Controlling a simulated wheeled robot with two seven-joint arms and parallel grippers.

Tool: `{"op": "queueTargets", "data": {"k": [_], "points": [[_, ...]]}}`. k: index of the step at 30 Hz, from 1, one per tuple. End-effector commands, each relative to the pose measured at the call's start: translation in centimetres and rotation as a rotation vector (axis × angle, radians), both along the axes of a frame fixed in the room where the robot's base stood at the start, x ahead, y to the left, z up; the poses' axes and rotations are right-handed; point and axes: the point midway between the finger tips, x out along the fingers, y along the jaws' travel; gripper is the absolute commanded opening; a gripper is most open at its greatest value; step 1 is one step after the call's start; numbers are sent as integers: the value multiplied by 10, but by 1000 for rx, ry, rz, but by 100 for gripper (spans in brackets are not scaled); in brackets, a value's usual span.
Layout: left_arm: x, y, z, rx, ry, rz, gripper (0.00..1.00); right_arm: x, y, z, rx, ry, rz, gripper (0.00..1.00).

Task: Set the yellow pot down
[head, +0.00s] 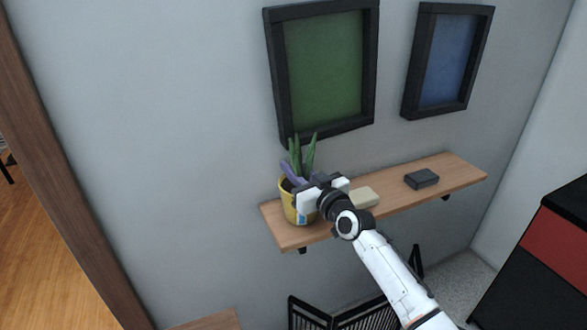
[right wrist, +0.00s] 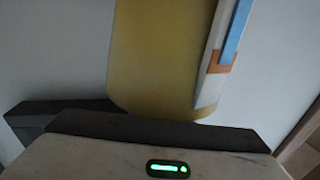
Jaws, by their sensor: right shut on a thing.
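The yellow pot (head: 288,207) holds a plant (head: 303,157) with green and purplish leaves. It is upright at the left end of the wooden wall shelf (head: 400,198). My right gripper (head: 303,195) is shut on the pot from its right side. I cannot tell whether the pot's base touches the shelf. In the right wrist view the yellow pot (right wrist: 160,55) fills the upper middle, with a white strip marked blue and orange (right wrist: 222,62) in front of its right side. My left gripper is not in view.
A cream block (head: 364,197) lies on the shelf just right of my gripper, and a black box (head: 421,179) lies farther right. A green framed picture (head: 325,65) hangs above the pot, and a blue one (head: 447,60) hangs to its right.

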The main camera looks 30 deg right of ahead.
Motion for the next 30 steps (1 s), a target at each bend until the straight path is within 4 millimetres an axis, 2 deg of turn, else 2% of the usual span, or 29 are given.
{"op": "queueTargets", "data": {"k": [1,4,5,7,8,17,20,23,30], "points": [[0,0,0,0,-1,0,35,1,0,6,0,-11,-1,0],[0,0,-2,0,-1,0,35,0,-1,3,0,-11,-1,0],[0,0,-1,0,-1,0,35,0,0,-2,0,0,0,21],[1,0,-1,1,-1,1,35,0,0,-1,0,0,0,33],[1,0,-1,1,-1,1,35,0,0,-1,0,0,0,35],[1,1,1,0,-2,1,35,0,0,1,0,0,0,35],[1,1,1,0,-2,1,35,-7,0,-1,0,1,0,35],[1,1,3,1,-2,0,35,-22,-1,0,-2,1,0,35],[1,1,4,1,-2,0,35,-74,-6,-1,-3,2,0,35]]}}
